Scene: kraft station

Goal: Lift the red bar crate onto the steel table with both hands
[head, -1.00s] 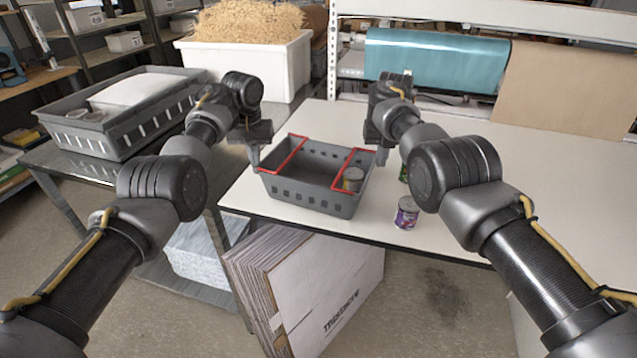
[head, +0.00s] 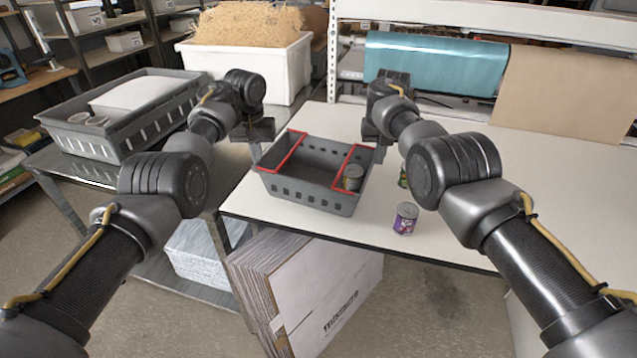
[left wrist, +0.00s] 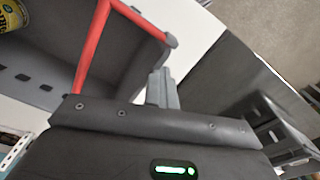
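The red bar crate (head: 305,195) is a grey slotted crate with two red bars, standing on the white-topped table (head: 255,205). A can (head: 352,178) lies inside its right end. My left gripper (head: 257,154) is at the crate's left end. In the left wrist view its finger (left wrist: 162,90) is close beside the crate's end wall (left wrist: 130,82) and red bar (left wrist: 92,45); contact and finger gap are unclear. My right gripper (head: 374,142) is at the crate's far right end, its fingertips largely hidden. The steel table (head: 75,172) stands at the left.
A larger grey crate (head: 125,150) occupies much of the steel table. A purple can (head: 405,218) stands right of the red bar crate; a green can (head: 403,178) is partly hidden by my right arm. A white bin of shavings (head: 250,65) stands behind. Flat cartons (head: 310,295) lean below.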

